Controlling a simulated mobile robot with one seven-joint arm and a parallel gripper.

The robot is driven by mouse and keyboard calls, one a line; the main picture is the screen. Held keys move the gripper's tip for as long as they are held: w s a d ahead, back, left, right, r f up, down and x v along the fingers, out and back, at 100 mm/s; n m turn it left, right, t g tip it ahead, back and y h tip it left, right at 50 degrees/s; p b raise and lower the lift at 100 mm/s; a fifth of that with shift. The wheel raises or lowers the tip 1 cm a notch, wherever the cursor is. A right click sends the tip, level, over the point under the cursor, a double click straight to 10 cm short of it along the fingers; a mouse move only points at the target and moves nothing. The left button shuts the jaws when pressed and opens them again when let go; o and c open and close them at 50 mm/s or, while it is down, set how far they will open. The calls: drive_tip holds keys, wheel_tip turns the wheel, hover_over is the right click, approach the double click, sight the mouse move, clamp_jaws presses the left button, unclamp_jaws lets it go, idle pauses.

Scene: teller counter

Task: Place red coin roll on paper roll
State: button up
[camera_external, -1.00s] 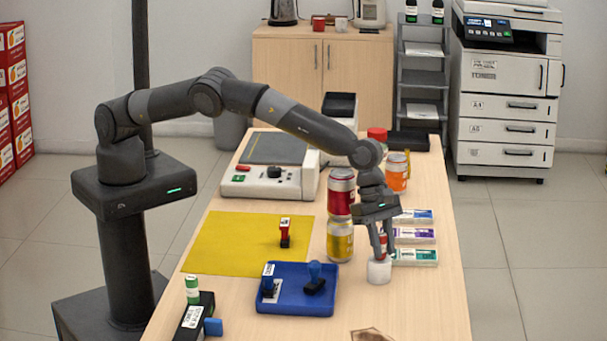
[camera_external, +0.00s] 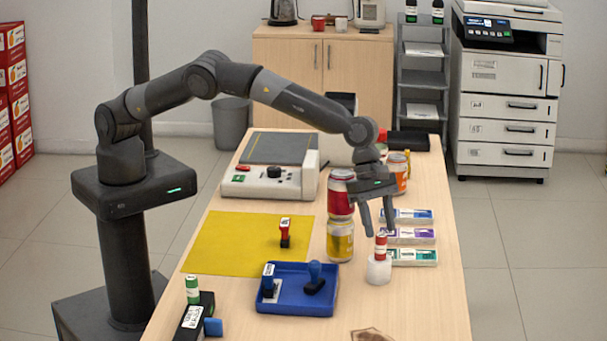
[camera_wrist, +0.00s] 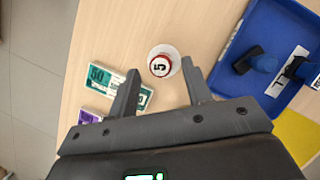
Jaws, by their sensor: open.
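The red coin roll (camera_external: 381,246) stands upright on top of the white paper roll (camera_external: 379,270), near the right edge of the counter. In the wrist view the coin roll (camera_wrist: 160,66) shows its end marked 5, with the paper roll's white rim (camera_wrist: 174,56) around it. My gripper (camera_external: 378,230) is open and empty, above and behind the coin roll in the external view. In the wrist view my gripper (camera_wrist: 158,88) has its two fingers spread wide, apart from the coin roll.
Stacked red and yellow cans (camera_external: 340,215) stand left of my gripper. Banknote bundles (camera_external: 412,236) lie behind the paper roll. A blue tray (camera_external: 296,304) with stamps is to the left. A yellow mat (camera_external: 232,242) lies farther left. Bare counter (camera_external: 420,300) is at the front right.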

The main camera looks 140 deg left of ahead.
drive_tip(key=s+d+r+m, duration=0.4)
drive_tip(key=s+r, duration=0.2)
drive_tip(key=r, duration=0.4)
drive_tip(key=s+d+r+m, duration=0.35)
drive_tip(key=s+r, duration=0.35)
drive_tip(key=r, duration=0.3)
drive_tip(key=s+d+r+m, duration=0.4)
drive_tip(key=s+m, duration=0.1)
drive_tip(key=s, duration=0.2)
drive_tip(key=s+d+r+m, duration=0.3)
drive_tip(key=s+d+m, duration=0.15)
drive_tip(key=s, duration=0.25)
drive_tip(key=s+d+f+m, duration=0.1)
drive_tip(key=s+d+m, duration=0.2)
drive_tip(key=s+m, duration=0.3)
drive_tip(key=s+d+f+m, duration=0.2)
drive_tip(key=s+d+m, duration=0.2)
drive_tip(key=s, duration=0.9)
drive_tip(key=s+d+f+m+t, duration=0.1)
drive_tip(key=s+d+f+m, duration=0.1)
drive_tip(key=s+m, duration=0.5)
drive_tip(key=shift+s+d+m+y, duration=0.3)
drive_tip(key=shift+s+d, duration=0.35)
drive_tip(key=shift+s, duration=0.55)
drive_tip(key=shift+r, duration=0.1)
